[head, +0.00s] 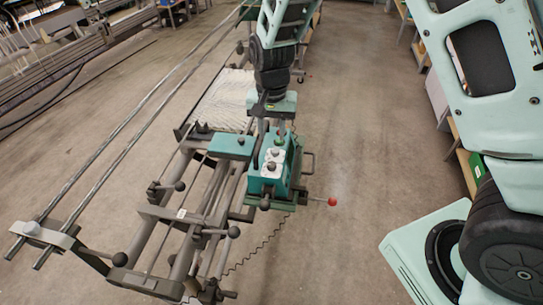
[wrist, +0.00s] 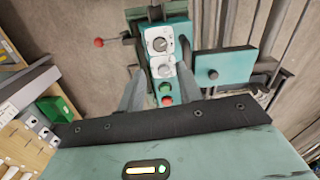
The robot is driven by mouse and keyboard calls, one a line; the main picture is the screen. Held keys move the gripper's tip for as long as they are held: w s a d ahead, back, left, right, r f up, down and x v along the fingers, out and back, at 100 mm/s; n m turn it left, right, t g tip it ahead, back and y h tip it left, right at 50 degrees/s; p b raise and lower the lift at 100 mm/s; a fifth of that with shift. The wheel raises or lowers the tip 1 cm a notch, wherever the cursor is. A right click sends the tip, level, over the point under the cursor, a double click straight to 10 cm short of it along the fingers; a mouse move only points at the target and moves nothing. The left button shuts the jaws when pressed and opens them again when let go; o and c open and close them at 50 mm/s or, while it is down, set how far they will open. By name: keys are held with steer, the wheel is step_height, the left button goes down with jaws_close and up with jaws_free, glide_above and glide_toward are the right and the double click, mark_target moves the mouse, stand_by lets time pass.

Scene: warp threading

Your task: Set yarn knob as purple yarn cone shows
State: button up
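A teal control box (head: 268,187) is mounted on the metal frame. Its top panel carries two white dial plates with knobs, the far-end knob (wrist: 159,44) and the nearer knob (wrist: 164,70) in the wrist view. A green button (wrist: 165,87) and a red button (wrist: 166,99) sit closer to my gripper. I cannot tell which knob is the yarn knob, and the dial marks are too small to read. My gripper (wrist: 161,78) is open, its two fingers apart on either side of the panel; it also shows above the box in the head view (head: 271,137). No purple yarn cone is visible.
A red-tipped lever (head: 332,201) sticks out right of the box. A teal block (head: 231,146) lies to its left. Black-knobbed handles (head: 119,259) and long rails surround the frame. Shelving with a green bin (wrist: 57,109) shows at the wrist view's left. Floor right of the box is clear.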

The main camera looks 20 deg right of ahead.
mark_target(272, 164)
step_height(272, 164, down, 11)
steer(key=p, duration=0.2)
steer(key=shift+p, duration=0.35)
steer(key=c, duration=0.7)
